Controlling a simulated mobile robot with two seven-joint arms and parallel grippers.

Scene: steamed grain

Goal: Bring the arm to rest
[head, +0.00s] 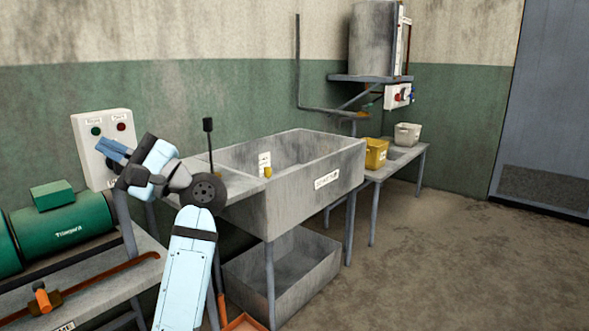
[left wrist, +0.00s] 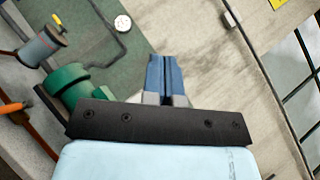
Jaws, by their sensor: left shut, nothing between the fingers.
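My left arm rises from the bottom of the head view and bends to the left. My left gripper (head: 104,147) has blue fingers and is raised in front of a white switch box (head: 117,125). I cannot tell whether it touches the box. In the left wrist view its two blue fingers (left wrist: 164,62) lie together, with nothing visible between them. My right gripper is in neither view.
A green motor (head: 75,225) and an orange valve (head: 42,298) are at the lower left. A grey trough (head: 310,200) stands mid-view. A yellow bin (head: 376,153) and a pale bin (head: 407,134) sit on a side table. The floor (head: 450,265) at right is clear.

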